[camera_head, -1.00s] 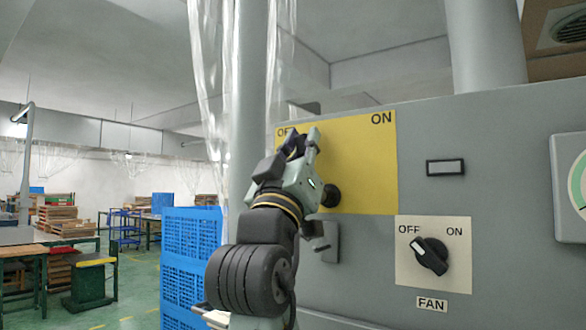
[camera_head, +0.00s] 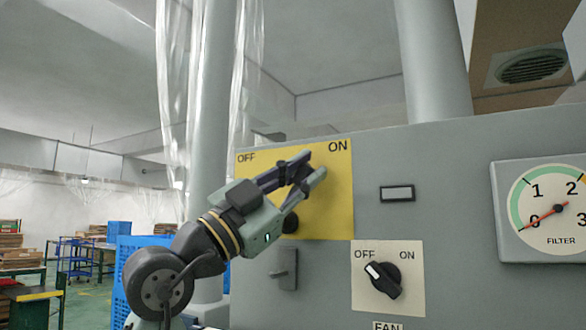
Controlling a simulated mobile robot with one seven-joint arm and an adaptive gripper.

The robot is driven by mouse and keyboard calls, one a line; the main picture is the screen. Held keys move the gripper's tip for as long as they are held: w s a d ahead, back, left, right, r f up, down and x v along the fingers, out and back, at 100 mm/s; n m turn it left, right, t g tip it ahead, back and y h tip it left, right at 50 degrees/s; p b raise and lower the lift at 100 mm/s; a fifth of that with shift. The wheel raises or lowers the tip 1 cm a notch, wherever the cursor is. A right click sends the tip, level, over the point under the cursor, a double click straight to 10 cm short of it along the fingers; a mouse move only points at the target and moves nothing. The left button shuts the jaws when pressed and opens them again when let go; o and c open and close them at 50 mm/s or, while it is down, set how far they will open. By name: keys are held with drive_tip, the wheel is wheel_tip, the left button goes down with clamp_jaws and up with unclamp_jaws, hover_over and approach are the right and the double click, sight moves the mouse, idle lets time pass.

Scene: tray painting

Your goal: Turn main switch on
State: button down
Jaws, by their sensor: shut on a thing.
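The main switch panel is a yellow plate (camera_head: 335,215) on the grey cabinet, marked OFF at its upper left and ON at its upper right. My gripper (camera_head: 312,176) is in front of the plate, its fingers pointing up and right, below the ON label. It is shut on the dark switch handle (camera_head: 300,172), which shows between the fingers and is partly hidden by them. A round black part (camera_head: 290,224) at the plate's lower middle is partly behind my gripper.
Below right is a FAN switch (camera_head: 383,280), its pointer toward OFF. A blank framed window (camera_head: 397,193) and a FILTER gauge (camera_head: 545,212) are to the right. A small grey latch (camera_head: 284,268) is under the plate. Blue crates (camera_head: 140,255) stand at the left.

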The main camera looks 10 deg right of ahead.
drive_tip(key=shift+s+d+f+m+g, duration=0.2)
drive_tip(key=shift+m+g, duration=0.3)
drive_tip(key=shift+m, duration=0.2)
drive_tip(key=shift+s+d+f+m+g, duration=0.1)
drive_tip(key=shift+d+f+m+g, duration=0.1)
drive_tip(key=shift+m+g, duration=0.4)
drive_tip(key=c, duration=1.5)
unclamp_jaws()
drive_tip(key=v, duration=1.2)
drive_tip(key=shift+r, duration=0.1)
drive_tip(key=shift+a, duration=0.1)
